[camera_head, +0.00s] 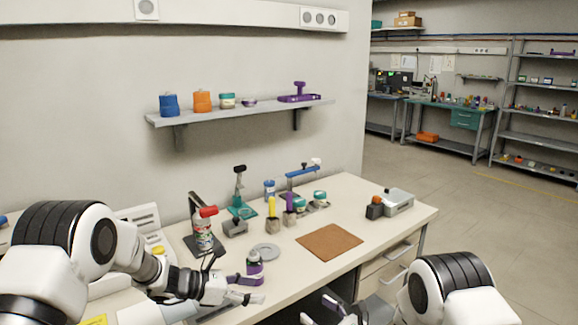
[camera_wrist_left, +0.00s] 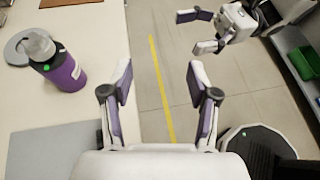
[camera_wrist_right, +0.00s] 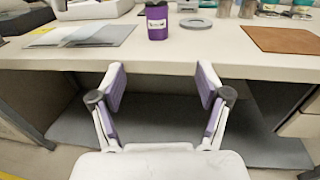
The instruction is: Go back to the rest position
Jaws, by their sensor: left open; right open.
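My left gripper (camera_head: 257,290) is open and empty at the front edge of the table (camera_head: 372,190). In the left wrist view its spread fingers (camera_wrist_left: 160,85) have bare floor with a yellow line between them. My right gripper (camera_head: 326,312) is open and empty, low at the bottom of the head view. In the right wrist view its fingers (camera_wrist_right: 160,85) point at the space under the tabletop edge. It also shows in the left wrist view (camera_wrist_left: 207,31), apart from the left gripper.
A purple bottle (camera_wrist_left: 68,74) stands on the table close to the left gripper. A grey disc (camera_head: 265,252), brown mat (camera_head: 330,242) and red-topped spray can (camera_head: 203,232) are further back. A wall shelf (camera_head: 240,113) holds several items. Floor to the right is free.

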